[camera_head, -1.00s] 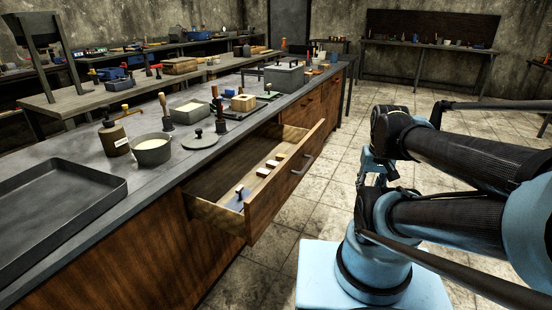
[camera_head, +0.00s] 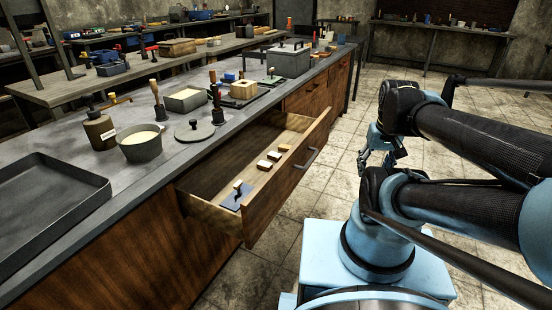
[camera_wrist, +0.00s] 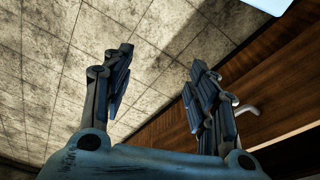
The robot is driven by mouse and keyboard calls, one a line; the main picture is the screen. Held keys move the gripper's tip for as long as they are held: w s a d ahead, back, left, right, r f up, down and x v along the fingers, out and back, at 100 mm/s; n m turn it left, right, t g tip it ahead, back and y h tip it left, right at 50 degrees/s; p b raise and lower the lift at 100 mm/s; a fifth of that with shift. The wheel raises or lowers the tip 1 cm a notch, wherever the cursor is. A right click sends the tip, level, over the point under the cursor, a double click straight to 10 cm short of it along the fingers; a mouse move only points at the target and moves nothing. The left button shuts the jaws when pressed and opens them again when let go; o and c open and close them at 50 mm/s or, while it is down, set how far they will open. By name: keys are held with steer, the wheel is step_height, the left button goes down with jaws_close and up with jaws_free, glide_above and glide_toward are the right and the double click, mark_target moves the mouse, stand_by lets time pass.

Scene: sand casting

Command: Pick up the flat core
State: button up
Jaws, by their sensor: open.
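The open wooden drawer (camera_head: 270,190) holds a row of three small pale blocks: a far one (camera_head: 284,148), a middle one (camera_head: 274,156) and a near one (camera_head: 264,165). I cannot tell which of them is the flat core. A small tool with a flat dark-blue plate (camera_head: 234,200) lies at the drawer's near end. My gripper (camera_head: 372,160) is to the right of the drawer, out over the floor and apart from it. In the wrist view my gripper (camera_wrist: 165,78) has its two fingers wide apart, with nothing between them.
The workbench top (camera_head: 60,140) carries a large dark tray (camera_head: 50,205), a pot of pale sand (camera_head: 141,142), a round lid (camera_head: 194,130) and a lidded grey box (camera_head: 288,60). The drawer handle (camera_head: 312,157) juts outward. The tiled floor (camera_head: 335,135) right of the bench is clear.

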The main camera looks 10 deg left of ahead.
steer(key=w+a+r+n, duration=0.3)
steer(key=w+a+r, duration=0.2)
steer(key=w, duration=0.3)
steer(key=n+g+y, duration=0.1)
steer(key=n+y, duration=0.1)
steer(key=n, duration=0.7)
glide_above(275, 155)
steer(key=f, duration=1.6)
steer(key=shift+s+d, duration=0.25)
steer(key=shift+d+x, duration=0.2)
steer(key=shift+x, duration=2.45)
steer(key=c, duration=1.2)
